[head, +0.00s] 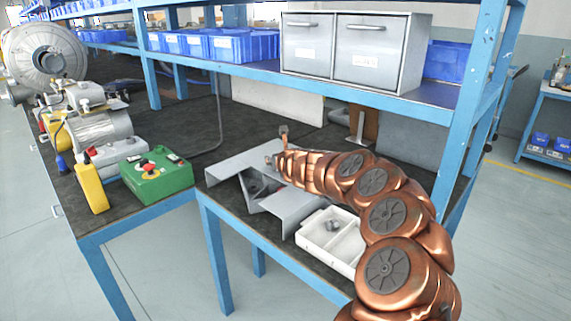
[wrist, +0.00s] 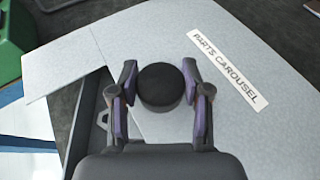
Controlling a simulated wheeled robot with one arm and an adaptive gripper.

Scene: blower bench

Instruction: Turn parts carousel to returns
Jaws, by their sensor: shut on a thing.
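The parts carousel is a grey sheet-metal cover (head: 238,164) on the dark bench top in the head view. In the wrist view its pale grey top (wrist: 160,45) bears a white label (wrist: 228,66) reading "PARTS CAROUSEL". A round black knob (wrist: 161,90) stands at that top. My gripper (wrist: 159,78) has one finger on each side of the knob and is shut on it. A dark opening (wrist: 92,105) in the cover shows left of the gripper. In the head view my copper arm hides the knob and most of the gripper. No returns marking is readable.
A white divided tray (head: 330,238) with a small grey part sits in front of the cover. A green box with a red button (head: 157,178) and a yellow device (head: 91,188) are at left. A blue shelf post (head: 478,85) stands behind my arm at right.

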